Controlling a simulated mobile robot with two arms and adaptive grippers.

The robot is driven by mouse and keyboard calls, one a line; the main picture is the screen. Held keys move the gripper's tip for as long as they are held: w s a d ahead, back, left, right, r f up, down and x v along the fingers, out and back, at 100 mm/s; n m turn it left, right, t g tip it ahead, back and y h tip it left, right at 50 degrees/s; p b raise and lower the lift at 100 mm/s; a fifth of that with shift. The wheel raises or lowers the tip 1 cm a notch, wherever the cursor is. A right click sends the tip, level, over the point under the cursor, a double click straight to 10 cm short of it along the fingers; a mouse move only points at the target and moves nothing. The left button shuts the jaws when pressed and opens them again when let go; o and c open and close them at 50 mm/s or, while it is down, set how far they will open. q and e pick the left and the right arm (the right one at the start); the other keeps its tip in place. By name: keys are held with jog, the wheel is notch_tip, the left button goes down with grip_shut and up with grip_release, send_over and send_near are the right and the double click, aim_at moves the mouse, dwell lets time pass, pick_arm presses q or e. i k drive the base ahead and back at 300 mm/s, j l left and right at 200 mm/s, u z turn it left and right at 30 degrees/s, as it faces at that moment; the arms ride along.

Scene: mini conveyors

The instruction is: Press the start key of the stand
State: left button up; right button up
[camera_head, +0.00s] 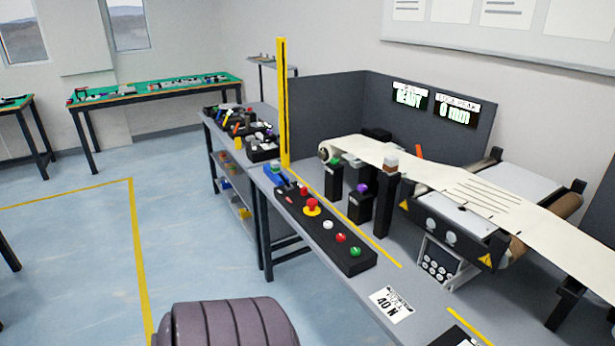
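A long black control box (343,259) lies along the front edge of the grey bench. Near its close end is a green key (355,252). Beside it, going away from me, are a red key (341,238), a white key (327,225) and a red mushroom button (312,205) on a yellow base. I cannot read any label on the keys, so which one is the start key is not written plainly. A display (408,97) behind the bench reads "READY", and another (456,112) reads "0 mm".
A pale web (440,178) runs over rollers behind the control box. A black post with a purple knob (361,205) and a post with a green knob (335,178) stand between them. A yellow upright (283,110) rises at the bench's far end. Blue floor (200,230) is open at left.

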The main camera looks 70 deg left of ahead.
aim_at(355, 251)
jog(key=u, duration=2.15)
